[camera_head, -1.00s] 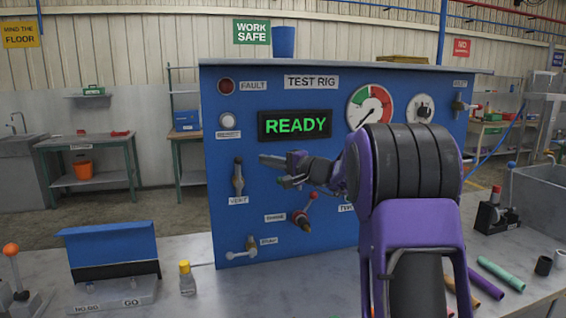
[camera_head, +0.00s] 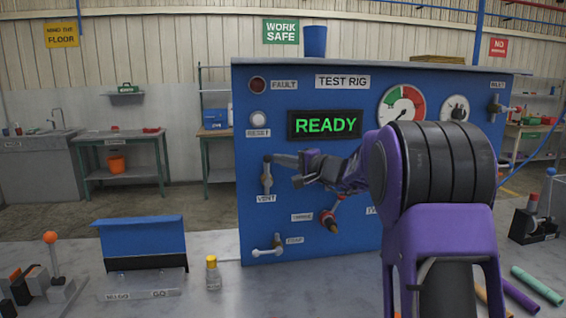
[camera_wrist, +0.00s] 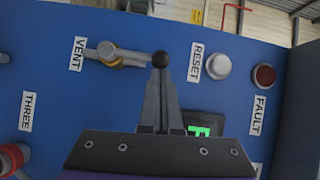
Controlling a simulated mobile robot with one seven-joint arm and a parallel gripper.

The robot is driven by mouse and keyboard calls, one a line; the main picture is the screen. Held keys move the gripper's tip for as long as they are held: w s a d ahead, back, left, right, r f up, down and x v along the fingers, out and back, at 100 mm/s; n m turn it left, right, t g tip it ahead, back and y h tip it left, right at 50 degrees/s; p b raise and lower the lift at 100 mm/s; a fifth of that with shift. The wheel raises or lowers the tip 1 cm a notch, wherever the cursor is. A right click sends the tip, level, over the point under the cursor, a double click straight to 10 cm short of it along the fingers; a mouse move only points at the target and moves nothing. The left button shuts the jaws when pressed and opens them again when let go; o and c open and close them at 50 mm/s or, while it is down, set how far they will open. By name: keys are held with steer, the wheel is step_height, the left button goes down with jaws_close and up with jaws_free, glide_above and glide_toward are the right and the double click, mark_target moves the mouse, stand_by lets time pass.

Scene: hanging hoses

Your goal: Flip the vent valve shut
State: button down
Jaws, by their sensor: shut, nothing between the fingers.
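The vent valve (camera_head: 267,178) is on the left part of the blue test rig panel, above its VENT label (camera_head: 266,198). Its grey lever stands upright in the head view. In the wrist view the vent valve (camera_wrist: 108,54) shows a brass-coloured collar, and its lever runs right to a dark round tip. My gripper (camera_head: 274,158) is shut and empty, its fingertips beside the upper end of the lever. In the wrist view my gripper (camera_wrist: 160,72) has its fingertips at the dark tip. I cannot tell whether they touch it.
The display (camera_head: 325,124) reads READY. A reset button (camera_head: 257,117) and a fault lamp (camera_head: 257,85) are above the valve. A small bottle (camera_head: 212,272) stands on the bench.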

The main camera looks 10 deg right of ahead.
steer(key=shift+a, duration=0.2)
steer(key=shift+a+r+n+g+h+b, duration=0.2)
steer(key=shift+a+n+g+h+b, duration=0.1)
steer(key=shift+a+n+h+b, duration=0.25)
steer(key=shift+a+r+n+g+h+b, duration=0.15)
steer(key=shift+a+n+g+h+b, duration=0.15)
steer(key=shift+a+n, duration=0.3)
steer(key=a+f+n+g+h+p, duration=0.1)
steer(key=a+f+n+h+p, duration=0.3)
steer(key=a, duration=0.4)
steer(key=shift+a+f+n+g+h+p, duration=0.15)
steer(key=shift+f+n+g+h+p, duration=0.35)
steer(key=shift+n+h, duration=0.45)
